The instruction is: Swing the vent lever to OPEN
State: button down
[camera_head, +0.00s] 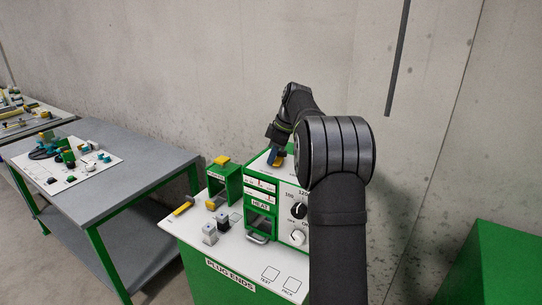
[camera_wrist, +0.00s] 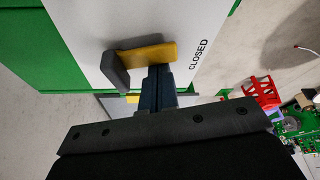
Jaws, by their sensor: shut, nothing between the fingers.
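The vent lever (camera_wrist: 150,53) is a yellow bar on the white top panel (camera_wrist: 92,38) of the green box. A dark grey grip (camera_wrist: 115,71) stands at its left end. The printed word CLOSED (camera_wrist: 198,55) is to its right in the wrist view. My gripper (camera_wrist: 159,72) is shut and empty, its dark blue fingertips at the lever's lower edge in that view. I cannot tell whether they touch it. In the head view my gripper (camera_head: 275,159) is over the top of the green HEAT box (camera_head: 250,178), partly hidden by my arm. No OPEN label is visible.
The box stands on a white-topped bench (camera_head: 198,237) with grey and black blocks (camera_head: 213,232), a yellow-handled tool (camera_head: 182,207) and a smaller green stand (camera_head: 214,184). A concrete wall is behind. Another table (camera_head: 110,185) is at left, and a green block (camera_head: 492,268) is at lower right.

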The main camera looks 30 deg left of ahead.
aim_at(281, 162)
jog(key=shift+d+n, duration=0.35)
jog(key=shift+n, duration=0.55)
jog(key=shift+d+g, duration=0.3)
jog(key=shift+d, duration=0.1)
jog(key=shift+w+d, duration=0.45)
jog(key=shift+d, duration=0.4)
jog(key=shift+w+d, duration=0.35)
jog(key=shift+w, duration=0.05)
jog(key=shift+w+d, duration=0.35)
jog(key=shift+w, duration=0.1)
jog(key=shift+s, duration=0.1)
jog(key=shift+s, duration=0.55)
jog(key=s, duration=0.3)
jog(key=shift+s+a, duration=0.15)
jog(key=shift+a, duration=0.05)
jog(key=w+r, duration=0.3)
jog(key=r, duration=0.6)
jog(key=shift+w+r, duration=0.2)
